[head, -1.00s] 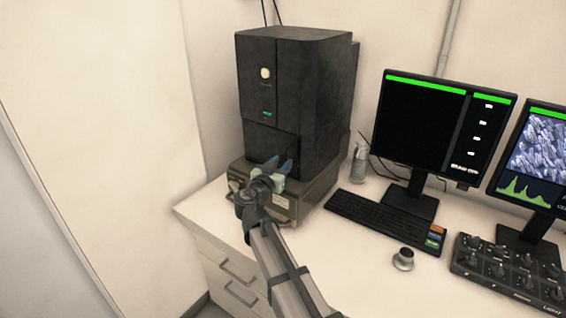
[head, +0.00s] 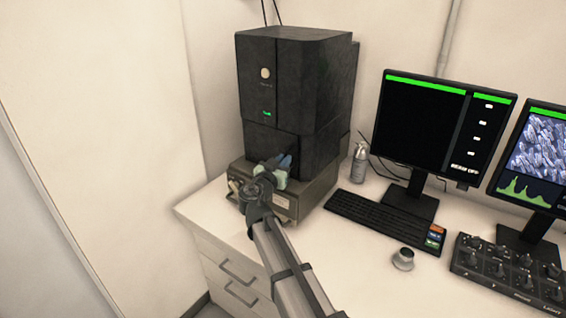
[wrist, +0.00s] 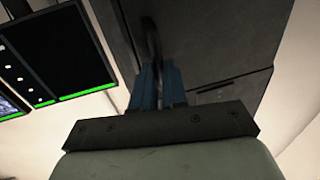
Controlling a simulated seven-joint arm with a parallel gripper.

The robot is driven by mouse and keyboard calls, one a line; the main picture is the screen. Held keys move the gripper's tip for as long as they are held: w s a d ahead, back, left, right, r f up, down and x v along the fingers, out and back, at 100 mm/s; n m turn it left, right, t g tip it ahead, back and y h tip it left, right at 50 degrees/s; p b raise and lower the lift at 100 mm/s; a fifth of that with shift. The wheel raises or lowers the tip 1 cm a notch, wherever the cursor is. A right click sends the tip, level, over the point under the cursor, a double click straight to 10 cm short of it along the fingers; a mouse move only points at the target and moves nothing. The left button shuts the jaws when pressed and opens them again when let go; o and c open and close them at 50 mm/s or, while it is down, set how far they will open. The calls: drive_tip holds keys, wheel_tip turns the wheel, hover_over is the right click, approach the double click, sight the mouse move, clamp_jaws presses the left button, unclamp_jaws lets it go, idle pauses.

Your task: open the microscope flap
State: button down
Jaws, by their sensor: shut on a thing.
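The microscope (head: 295,85) is a tall black box on a grey base at the back left of the desk. Its flap (head: 262,140) is the lower front panel and looks shut in the head view. My gripper (head: 282,161) is at the bottom of this panel. In the wrist view the blue fingers (wrist: 158,85) are close together around a thin dark curved handle (wrist: 151,38) on the black front. They are shut on it. The handle is hidden behind my gripper in the head view.
Right of the microscope are a small bottle (head: 360,163), a keyboard (head: 384,220), a monitor (head: 420,130), a round knob (head: 403,259) and a control panel (head: 510,275). A wall stands close on the left. The desk front is mostly clear.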

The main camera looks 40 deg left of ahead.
drive_tip(key=shift+s+a, duration=0.1)
drive_tip(key=shift+s, duration=0.05)
idle(0.4)
drive_tip(key=s+a+m+h, duration=0.6)
drive_tip(key=s+a+h, duration=0.2)
drive_tip(key=s+h, duration=0.3)
drive_tip(key=s+a+m+g, duration=0.1)
drive_tip(key=s+a, duration=0.3)
drive_tip(key=a, duration=1.3)
drive_tip(key=shift+m+g+h, duration=0.4)
